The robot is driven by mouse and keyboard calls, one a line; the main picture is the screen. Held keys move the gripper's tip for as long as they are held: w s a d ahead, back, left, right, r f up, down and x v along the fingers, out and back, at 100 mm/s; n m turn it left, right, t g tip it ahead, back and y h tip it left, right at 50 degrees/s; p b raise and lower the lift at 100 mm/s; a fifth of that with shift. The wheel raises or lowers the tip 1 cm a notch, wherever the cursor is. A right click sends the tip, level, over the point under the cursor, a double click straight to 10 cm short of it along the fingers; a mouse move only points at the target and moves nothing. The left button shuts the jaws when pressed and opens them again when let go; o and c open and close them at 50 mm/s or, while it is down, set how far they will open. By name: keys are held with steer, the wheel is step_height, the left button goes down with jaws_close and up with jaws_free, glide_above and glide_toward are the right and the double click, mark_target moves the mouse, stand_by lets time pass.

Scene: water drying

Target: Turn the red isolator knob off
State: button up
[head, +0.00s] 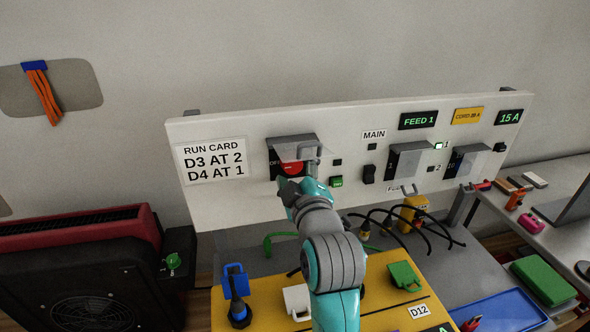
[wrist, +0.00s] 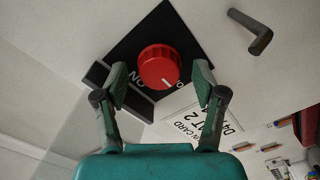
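The red isolator knob (head: 291,168) sits on a black plate on the white panel, under a grey see-through hood (head: 292,143). In the wrist view the knob (wrist: 159,66) is round and ribbed, with a short white mark on its face towards the lower right. The upside-down "ON" is at its left; part of the other label shows at its right. My gripper (wrist: 160,80) is open, its fingers on either side of the knob with small visible gaps. In the head view my gripper (head: 302,188) is in front of the panel and covers the knob's lower edge.
A grey bent handle (head: 312,152) sticks out right of the knob. The run card (head: 212,160) is left. Black cables and a yellow board (head: 258,292) lie below.

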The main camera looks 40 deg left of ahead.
steer(key=v, duration=1.2)
stand_by(0.5)
